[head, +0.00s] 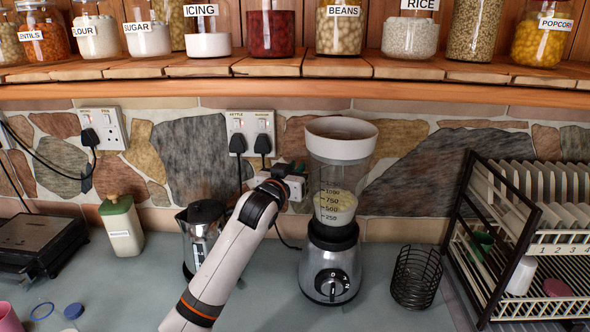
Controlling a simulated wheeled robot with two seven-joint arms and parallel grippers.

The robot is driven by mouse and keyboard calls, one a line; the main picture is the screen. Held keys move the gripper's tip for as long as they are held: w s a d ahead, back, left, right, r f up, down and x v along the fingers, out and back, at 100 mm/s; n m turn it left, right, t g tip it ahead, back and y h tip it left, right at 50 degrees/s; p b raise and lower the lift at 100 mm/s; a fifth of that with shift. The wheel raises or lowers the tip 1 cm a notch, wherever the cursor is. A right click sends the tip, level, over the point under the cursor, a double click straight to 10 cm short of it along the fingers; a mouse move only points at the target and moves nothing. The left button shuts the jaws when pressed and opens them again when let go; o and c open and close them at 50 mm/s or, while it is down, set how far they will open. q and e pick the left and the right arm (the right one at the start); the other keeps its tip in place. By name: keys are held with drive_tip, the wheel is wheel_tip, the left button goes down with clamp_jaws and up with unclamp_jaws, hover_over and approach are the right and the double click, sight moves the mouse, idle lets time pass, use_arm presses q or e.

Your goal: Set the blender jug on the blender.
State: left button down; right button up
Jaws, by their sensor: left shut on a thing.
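The clear blender jug (338,182) has a wide white rim, dark measuring marks and pale contents low inside. It stands upright directly over the blender base (330,268), a silver and black unit with a dial on its front. The jug's bottom meets the black collar of the base with no gap that I can see; whether it is fully seated I cannot tell. My left gripper (297,184) is at the jug's left side, shut on the jug, with its fingertips partly hidden. My right gripper is not in view.
A metal kettle (201,216) stands left of the blender, partly behind my left arm. A black wire basket (416,277) is close on the right, then a dish rack (510,250). The jar shelf (330,66) runs above. Sockets and cables are behind. The counter front is fairly clear.

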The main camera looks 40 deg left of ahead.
use_arm(q)
drive_tip(key=shift+s+d+r+p, duration=0.1)
drive_tip(key=shift+r+p, duration=0.2)
drive_tip(key=shift+p, duration=0.25)
idle(1.2)
drive_tip(key=shift+f+b, duration=0.4)
drive_tip(key=shift+f, duration=0.3)
idle(0.5)
drive_tip(key=c, duration=1.6)
unclamp_jaws()
drive_tip(key=p+v, duration=0.3)
drive_tip(key=v, duration=0.8)
drive_tip(key=shift+f, duration=0.2)
drive_tip(key=shift+s, duration=0.1)
